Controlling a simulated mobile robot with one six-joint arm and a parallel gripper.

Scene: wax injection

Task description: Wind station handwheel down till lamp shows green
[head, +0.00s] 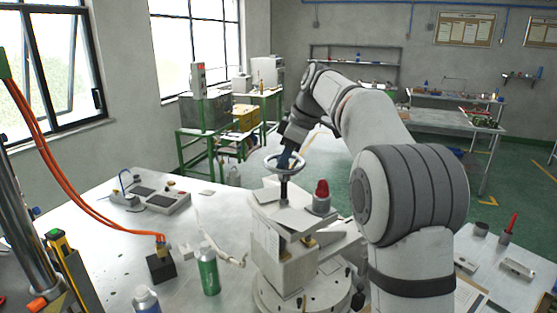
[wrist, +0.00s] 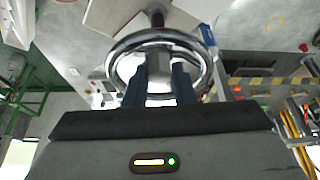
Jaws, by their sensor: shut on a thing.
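The chrome handwheel (head: 269,167) sits on a dark upright spindle above the station (head: 283,258), a pale block with plates on top. My gripper (head: 287,157) reaches down to the wheel from behind. In the wrist view, the blue fingers of my gripper (wrist: 160,72) are shut on the handwheel (wrist: 122,46), over its near side; the exact contact is partly hidden. A lamp with a red dome (head: 321,189) stands on the station just right of the spindle; it shows red, not green.
A green bottle (head: 208,270), a white bottle (head: 145,301) and a dark block with orange hoses (head: 160,266) stand left of the station. Small devices (head: 165,200) lie at the back left. A red-handled tool (head: 509,228) stands far right.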

